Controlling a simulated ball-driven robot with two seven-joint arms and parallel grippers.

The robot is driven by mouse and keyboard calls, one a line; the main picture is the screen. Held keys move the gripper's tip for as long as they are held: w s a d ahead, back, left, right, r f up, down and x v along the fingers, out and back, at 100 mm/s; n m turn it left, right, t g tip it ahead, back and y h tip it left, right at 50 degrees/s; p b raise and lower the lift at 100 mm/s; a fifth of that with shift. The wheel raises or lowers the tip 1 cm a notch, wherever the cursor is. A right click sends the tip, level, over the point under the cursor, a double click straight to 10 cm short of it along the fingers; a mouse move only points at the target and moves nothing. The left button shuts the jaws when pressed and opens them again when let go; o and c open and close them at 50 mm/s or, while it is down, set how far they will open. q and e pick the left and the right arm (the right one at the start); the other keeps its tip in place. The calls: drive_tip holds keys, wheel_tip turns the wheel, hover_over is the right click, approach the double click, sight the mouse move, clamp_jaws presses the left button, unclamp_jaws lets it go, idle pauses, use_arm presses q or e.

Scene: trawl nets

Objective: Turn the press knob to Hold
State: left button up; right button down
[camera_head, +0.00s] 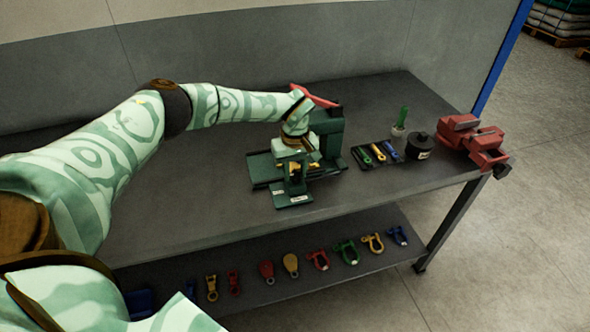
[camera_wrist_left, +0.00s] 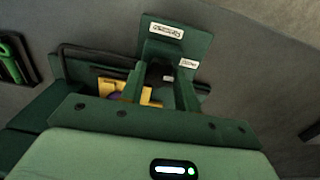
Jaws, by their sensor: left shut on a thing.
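The dark green press (camera_head: 328,135) stands on the bench, with a red lever (camera_head: 318,97) at its top. My left gripper (camera_head: 294,184) reaches down at the press's front plate (camera_head: 290,201), which carries two small white labels. In the left wrist view the gripper's two green fingers (camera_wrist_left: 160,88) are shut on a black knob (camera_wrist_left: 158,72) at the foot of the front plate (camera_wrist_left: 172,46). The label print is too small to read, and the fingers partly hide the knob, so its setting cannot be told. My right gripper is not in view.
Right of the press lie a dark tray (camera_head: 365,161) of coloured tools, a black pot (camera_head: 419,146), a green-handled tool (camera_head: 402,119) and a red vise (camera_head: 473,142). Several shackles and fittings lie on the lower shelf (camera_head: 350,272). The bench's front left is clear.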

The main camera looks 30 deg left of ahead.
sight(295, 174)
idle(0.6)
use_arm(q)
drive_tip(key=o, duration=1)
drive_tip(key=shift+c, duration=0.2)
wheel_tip(295, 174, up, 16)
drive_tip(key=p, duration=0.2)
drive_tip(key=shift+r, duration=0.2)
